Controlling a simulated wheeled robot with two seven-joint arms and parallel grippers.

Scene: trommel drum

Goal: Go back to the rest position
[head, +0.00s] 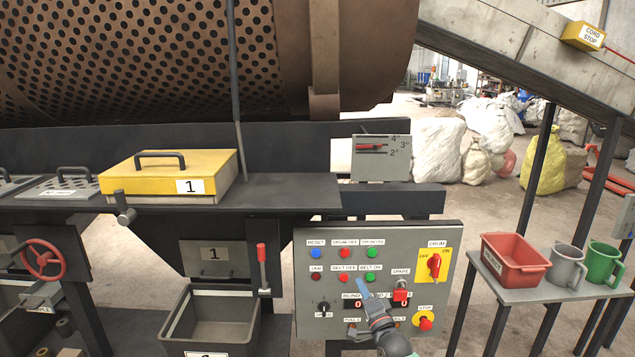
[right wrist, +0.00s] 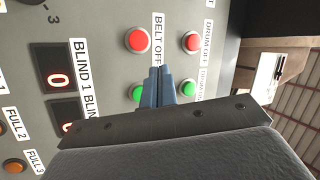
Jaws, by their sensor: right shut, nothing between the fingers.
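My right gripper (head: 363,287) is shut and empty, in front of the grey control panel (head: 312,290) in the lower middle of the head view. In the right wrist view its blue fingers (right wrist: 158,75) lie together and point at the panel, close to the BELT OFF label. A red button (right wrist: 138,40) and a green button (right wrist: 137,92) lie to the left of the fingertips there. I cannot tell whether the fingertips touch the panel. The gripper hides part of the panel's lower middle, including part of the BLIND label. My left gripper is not in view.
A side table (head: 520,294) with a red bin (head: 514,262) and two mugs stands farther right. An open grey bin (head: 212,318) is left of the panel.

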